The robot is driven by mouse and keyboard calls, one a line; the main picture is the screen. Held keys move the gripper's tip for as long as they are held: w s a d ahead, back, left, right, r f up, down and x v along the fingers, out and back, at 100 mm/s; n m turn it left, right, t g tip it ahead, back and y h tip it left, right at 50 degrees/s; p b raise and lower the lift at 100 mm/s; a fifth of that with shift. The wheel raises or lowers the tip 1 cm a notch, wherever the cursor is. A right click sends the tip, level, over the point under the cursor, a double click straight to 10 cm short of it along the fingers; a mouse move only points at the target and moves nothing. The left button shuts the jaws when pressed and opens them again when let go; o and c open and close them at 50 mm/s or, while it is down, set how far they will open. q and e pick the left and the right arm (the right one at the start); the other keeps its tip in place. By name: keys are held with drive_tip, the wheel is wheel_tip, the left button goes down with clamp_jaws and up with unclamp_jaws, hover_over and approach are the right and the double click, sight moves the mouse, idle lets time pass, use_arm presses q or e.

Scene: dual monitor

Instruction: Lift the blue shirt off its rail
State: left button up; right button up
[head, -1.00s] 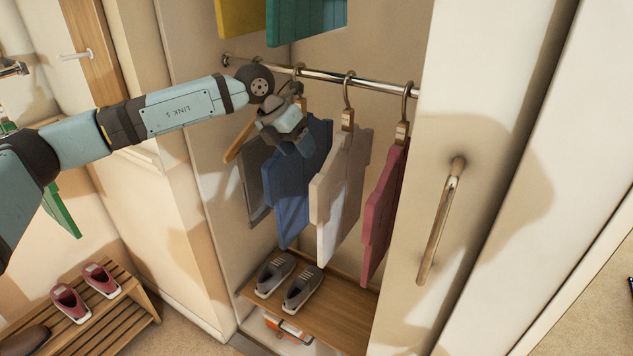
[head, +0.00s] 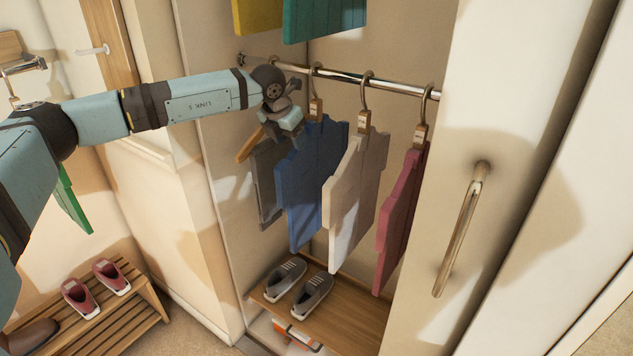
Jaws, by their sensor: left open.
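The blue shirt (head: 308,185) hangs from the metal rail (head: 345,78) in the open wardrobe, on a hook with a wooden tag. A grey shirt (head: 268,185) hangs to its left, partly hidden behind it. A beige shirt (head: 357,200) hangs to its right. My left gripper (head: 285,130) is open at the upper left of the blue shirt, below the rail and left of its hook. Its fingertips are small and partly hidden, and I cannot tell whether they touch the shirt. My right gripper is not in view.
A dark red shirt (head: 402,222) hangs at the right. Grey shoes (head: 300,285) stand on the wooden shelf (head: 350,318) below. The wardrobe door with its handle (head: 461,230) borders the right. Yellow and teal items hang above. A shoe bench (head: 120,305) stands at the lower left.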

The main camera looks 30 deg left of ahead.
sight(292, 146)
use_arm(q)
drive_tip(key=x, duration=0.5)
drive_tip(key=shift+s+f, duration=0.1)
drive_tip(key=shift+s, duration=0.05)
clamp_jaws()
